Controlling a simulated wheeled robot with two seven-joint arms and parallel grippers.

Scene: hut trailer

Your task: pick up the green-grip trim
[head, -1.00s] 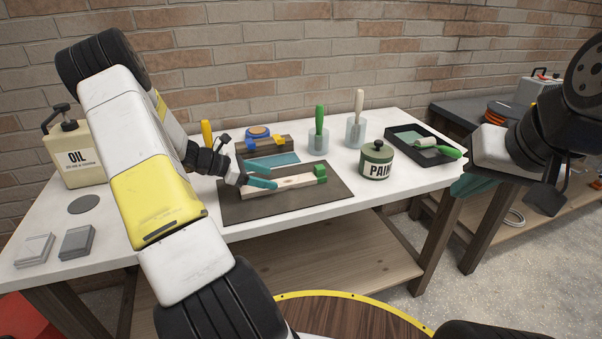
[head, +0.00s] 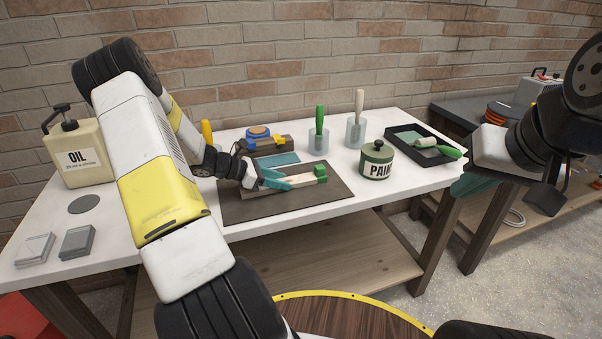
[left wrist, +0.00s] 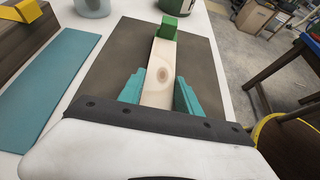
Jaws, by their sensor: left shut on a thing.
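The green-grip trim (head: 304,180) is a pale wooden strip with a green block at its far end, over the dark mat (head: 238,206) on the white table. In the left wrist view the trim (left wrist: 159,72) runs straight out between my teal fingers, with a knot in the wood and the green block at the top. My left gripper (head: 284,182) is shut on the wooden part; it also shows in the left wrist view (left wrist: 160,92). The trim's near end is hidden by the gripper. My right gripper (head: 470,186) hangs at the right, its fingers partly hidden.
A teal strip (head: 277,159) lies behind the mat by a dark wooden block. Behind and right stand jars holding a green-handled tool (head: 320,118) and a white-handled one (head: 358,103), a paint pot (head: 376,162) and a black tray (head: 402,131). An oil can (head: 85,160) stands left.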

